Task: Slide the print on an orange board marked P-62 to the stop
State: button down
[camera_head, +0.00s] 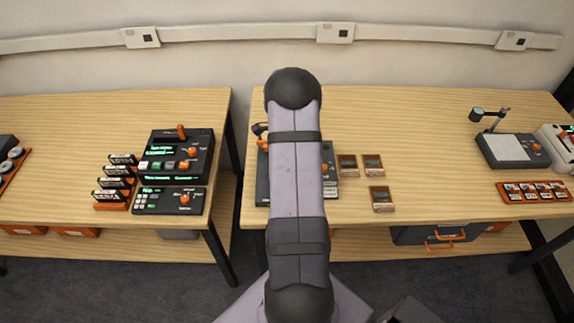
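Three small brown cards with orange edges lie on the right table, right of my arm: an upper left card (347,165), an upper right card (373,165) and a lower card (381,198). They may be prints on boards, but no marking such as P-62 is readable. A dark flat device (262,185) lies behind my arm, which hides its middle. An orange and black part shows at its upper left. No stop can be made out. I cannot see my gripper; my arm stands upright across the middle of the view.
Left table (60,150) holds a dark control unit (176,155) and a rack of labelled items (115,182). On the right table are a grey pad with an arm (508,150) and an orange tray (535,191). A gap separates the tables. Bare wood (430,130) lies right of the cards.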

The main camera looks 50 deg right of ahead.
jog(key=shift+w+d, duration=0.1)
jog(key=shift+w, duration=0.05)
jog(key=c, duration=1.9)
grip_release()
jog(key=shift+c, duration=0.2)
jog(key=shift+r, duration=0.15)
notch_tip(320, 180, up, 7)
jog(key=p, duration=0.5)
